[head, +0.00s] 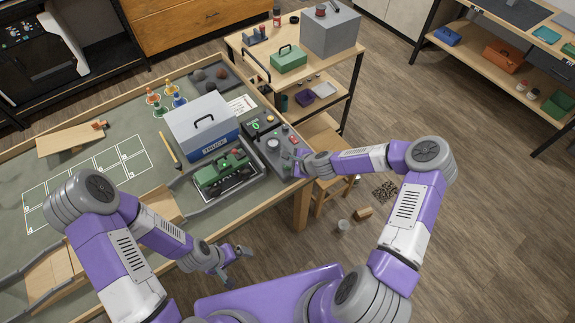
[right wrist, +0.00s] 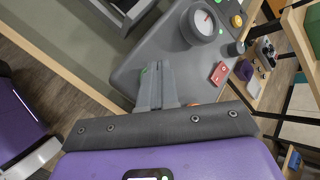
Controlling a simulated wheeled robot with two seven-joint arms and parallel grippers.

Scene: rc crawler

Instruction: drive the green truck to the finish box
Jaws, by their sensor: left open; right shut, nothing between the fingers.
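My left gripper (head: 236,262) is open and empty, off the table's front edge. White outlined boxes (head: 122,153) are marked on the mat; I cannot tell which is the finish.
Grey rails and wooden ramps (head: 60,272) run along the table's front left. The console carries a dial (right wrist: 203,22), a yellow button (right wrist: 236,20) and a red switch (right wrist: 219,73).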

